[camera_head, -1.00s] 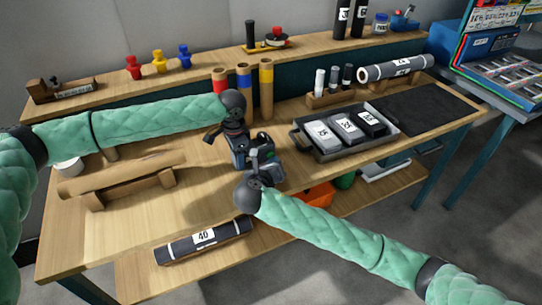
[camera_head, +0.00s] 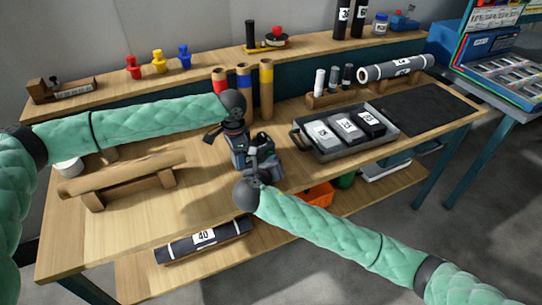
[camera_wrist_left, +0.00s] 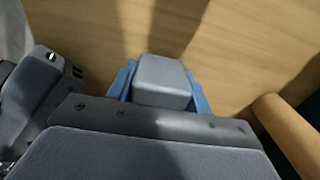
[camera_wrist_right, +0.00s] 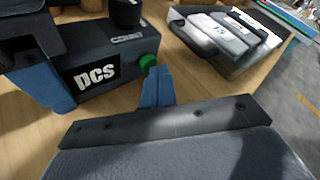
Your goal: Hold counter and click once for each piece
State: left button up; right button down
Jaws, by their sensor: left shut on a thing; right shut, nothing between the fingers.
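The counter (camera_wrist_right: 105,75) is a dark box marked "pcs" and "COUNT" with a green button (camera_wrist_right: 148,62) on its side, in the right wrist view. My left gripper (camera_head: 243,160) is shut on the counter; the left wrist view shows a grey block-shaped part (camera_wrist_left: 162,80) between its blue fingers. My right gripper (camera_wrist_right: 158,88) is shut and empty, its blue fingertips close beside the green button; I cannot tell whether they touch. Three labelled pieces (camera_head: 345,128) lie in a grey tray (camera_head: 330,154) to the right in the head view.
A wooden cradle (camera_head: 125,172) stands at the left of the bench. Cardboard tubes with coloured bands (camera_head: 266,95) stand behind my grippers. A dark mat (camera_head: 428,108) lies right of the tray. A roll marked 40 (camera_head: 205,240) lies on the lower shelf.

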jog(key=shift+w, duration=0.15)
dwell(0.6)
jog(key=shift+s+d, duration=0.4)
jog(key=shift+s, duration=0.45)
jog(key=shift+s+d, duration=0.4)
jog(key=shift+s, duration=0.35)
jog(key=shift+s+d, duration=0.35)
jog(key=shift+s, duration=0.35)
jog(key=shift+s+d, duration=0.4)
jog(key=shift+s, duration=0.35)
dwell(0.8)
jog(key=shift+s+d+f, duration=0.1)
jog(key=shift+s+d, duration=0.15)
jog(key=shift+s, duration=0.4)
jog(key=shift+s+d, duration=0.65)
jog(key=shift+s, duration=0.3)
